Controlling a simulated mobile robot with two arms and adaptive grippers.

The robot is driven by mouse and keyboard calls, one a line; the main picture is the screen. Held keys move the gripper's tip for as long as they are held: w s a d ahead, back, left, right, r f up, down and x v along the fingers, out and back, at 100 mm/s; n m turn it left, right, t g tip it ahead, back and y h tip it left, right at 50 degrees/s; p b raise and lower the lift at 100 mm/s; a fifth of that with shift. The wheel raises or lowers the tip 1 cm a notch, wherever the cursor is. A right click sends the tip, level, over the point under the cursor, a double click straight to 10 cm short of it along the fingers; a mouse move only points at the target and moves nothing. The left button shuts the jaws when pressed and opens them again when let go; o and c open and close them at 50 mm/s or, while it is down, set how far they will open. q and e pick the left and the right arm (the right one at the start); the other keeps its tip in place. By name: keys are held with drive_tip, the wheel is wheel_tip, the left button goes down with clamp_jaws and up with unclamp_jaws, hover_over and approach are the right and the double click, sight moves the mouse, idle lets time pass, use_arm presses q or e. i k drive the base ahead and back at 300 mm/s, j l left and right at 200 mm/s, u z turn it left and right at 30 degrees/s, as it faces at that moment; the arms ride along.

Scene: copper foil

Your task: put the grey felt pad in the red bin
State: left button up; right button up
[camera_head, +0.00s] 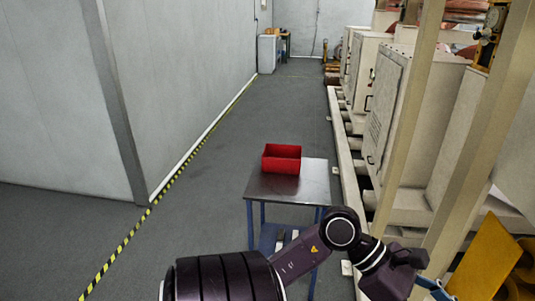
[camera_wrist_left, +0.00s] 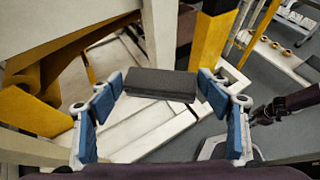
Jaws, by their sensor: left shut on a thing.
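The red bin (camera_head: 281,159) stands upright on a small dark-topped table (camera_head: 315,183) ahead of me in the head view. My left arm reaches across the bottom of the head view to the right, with its blue-fingered left gripper (camera_head: 434,287) near the right edge, apart from the table. In the left wrist view the left gripper (camera_wrist_left: 160,88) is shut on the grey felt pad (camera_wrist_left: 160,85), a dark grey block held between the blue fingertips. The pad is not clearly visible in the head view. My right gripper is not seen.
Cream machine cabinets (camera_head: 390,110) and upright posts (camera_head: 405,120) line the right side, close to my left gripper. A yellow part (camera_head: 488,260) stands at the lower right. The grey floor (camera_head: 215,200) left of the table is clear up to the wall.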

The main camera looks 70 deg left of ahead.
sight(276, 168)
drive_tip(key=i+j+u, duration=0.1)
drive_tip(key=u, duration=0.3)
drive_tip(key=i+j+u, duration=0.1)
drive_tip(key=u, duration=0.35)
drive_tip(key=i+j+u, duration=0.1)
drive_tip(key=u, duration=0.3)
drive_tip(key=i+j+u, duration=0.1)
drive_tip(key=u, duration=0.3)
drive_tip(key=i+u, duration=0.2)
drive_tip(key=i, duration=0.35)
drive_tip(key=i+l+u, duration=0.2)
drive_tip(key=i, duration=0.35)
drive_tip(key=i+l+u, duration=0.2)
drive_tip(key=i, duration=0.35)
